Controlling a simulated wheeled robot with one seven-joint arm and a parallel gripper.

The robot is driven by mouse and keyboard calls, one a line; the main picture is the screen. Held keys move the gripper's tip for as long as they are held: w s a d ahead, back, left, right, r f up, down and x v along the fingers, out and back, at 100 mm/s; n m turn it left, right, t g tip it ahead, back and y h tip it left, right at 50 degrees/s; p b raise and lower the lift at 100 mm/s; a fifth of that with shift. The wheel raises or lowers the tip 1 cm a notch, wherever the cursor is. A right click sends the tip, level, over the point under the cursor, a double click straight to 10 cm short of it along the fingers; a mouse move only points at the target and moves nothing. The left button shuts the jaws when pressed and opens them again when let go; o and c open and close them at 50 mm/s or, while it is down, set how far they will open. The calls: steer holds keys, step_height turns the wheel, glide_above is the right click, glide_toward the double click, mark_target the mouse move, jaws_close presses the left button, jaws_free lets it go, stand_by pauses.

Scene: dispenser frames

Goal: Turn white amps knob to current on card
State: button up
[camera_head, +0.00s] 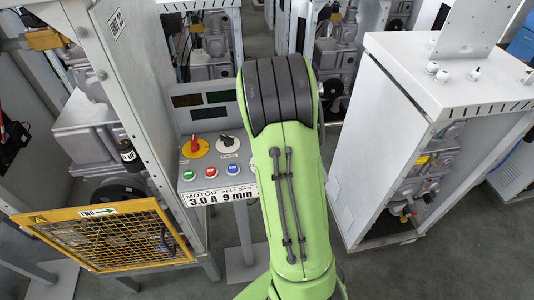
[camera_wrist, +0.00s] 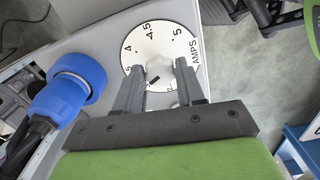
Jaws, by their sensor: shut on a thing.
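The white amps knob (camera_wrist: 163,74) sits at the centre of a round white dial (camera_wrist: 150,36) in the wrist view. The upper dial carries 4, 4.5, 5 and AMPS; its lower part is hidden by my fingers. A short black mark shows at the knob's lower left; I cannot tell surely which number it points to. My gripper (camera_wrist: 160,80) is shut on the knob, one finger on each side. In the head view my green arm hides the gripper and dial. The card (camera_head: 222,195) there reads MOTOR 3.0 A, BELT SAG 9 mm.
A large blue round part (camera_wrist: 72,82) stands close left of my gripper. The panel (camera_head: 212,170) has a red-yellow switch (camera_head: 195,147), a black knob (camera_head: 229,144) and several buttons. A yellow mesh guard (camera_head: 110,238) is at lower left, a white cabinet (camera_head: 385,130) at right.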

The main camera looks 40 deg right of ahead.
steer(key=shift+w+n+b, duration=0.1)
steer(key=shift+n+b, duration=0.2)
steer(key=shift+n, duration=1.4)
steer(key=o, duration=1)
steer(key=shift+r, duration=0.15)
step_height(320, 180, up, 16)
steer(key=p, duration=0.3)
steer(key=shift+f, duration=0.2)
